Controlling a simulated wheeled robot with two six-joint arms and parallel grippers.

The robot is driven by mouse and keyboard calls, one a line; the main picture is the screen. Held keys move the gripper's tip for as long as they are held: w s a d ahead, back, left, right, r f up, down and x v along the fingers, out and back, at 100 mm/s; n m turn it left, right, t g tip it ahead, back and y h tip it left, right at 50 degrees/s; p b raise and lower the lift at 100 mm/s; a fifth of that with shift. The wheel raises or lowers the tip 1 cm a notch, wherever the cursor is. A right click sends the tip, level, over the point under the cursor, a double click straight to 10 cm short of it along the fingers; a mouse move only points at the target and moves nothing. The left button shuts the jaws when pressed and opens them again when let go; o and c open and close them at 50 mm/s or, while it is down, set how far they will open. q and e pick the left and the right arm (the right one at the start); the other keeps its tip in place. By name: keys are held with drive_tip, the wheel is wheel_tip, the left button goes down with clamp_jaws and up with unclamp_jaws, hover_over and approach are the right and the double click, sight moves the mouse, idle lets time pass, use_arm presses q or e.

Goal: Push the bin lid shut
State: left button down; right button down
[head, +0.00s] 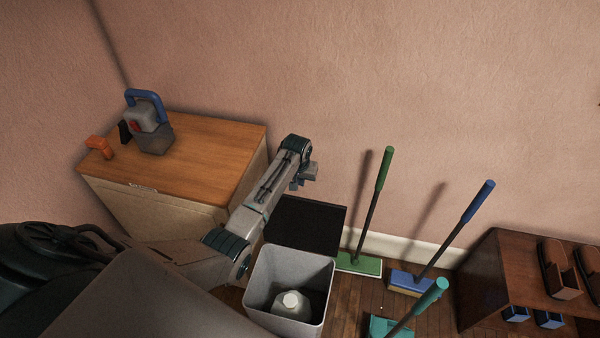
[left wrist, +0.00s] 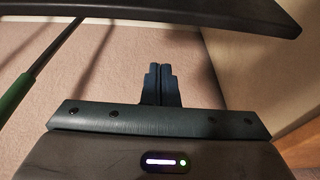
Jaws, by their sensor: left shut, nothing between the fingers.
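The light grey bin (head: 262,298) stands on the wooden floor, open at the top. Its black lid (head: 308,226) is raised at the bin's back edge, toward the wall. My left gripper (head: 309,174) is shut and empty, above the lid's far edge in the head view; I cannot tell whether it touches the lid. In the left wrist view the closed fingers (left wrist: 160,84) point at the pink wall, and a dark edge (left wrist: 200,12), likely the lid, crosses the top. My right gripper is not in view.
A pale jug (head: 291,302) is inside the bin. A wood-topped cabinet (head: 215,143) stands left, carrying a blue-handled grey object (head: 152,130). Green (head: 384,168) and blue (head: 477,202) broom handles lean to the right, with a teal-handled tool (head: 430,293) in front. A brown cabinet (head: 490,275) is far right.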

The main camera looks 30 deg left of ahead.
use_arm(q)
drive_tip(key=s+p, duration=0.1)
drive_tip(key=s+f+p, duration=0.1)
drive_tip(key=s+d, duration=0.1)
drive_tip(key=shift+s+f+p, duration=0.25)
drive_tip(key=shift+p, duration=0.15)
drive_tip(key=shift+s, duration=0.15)
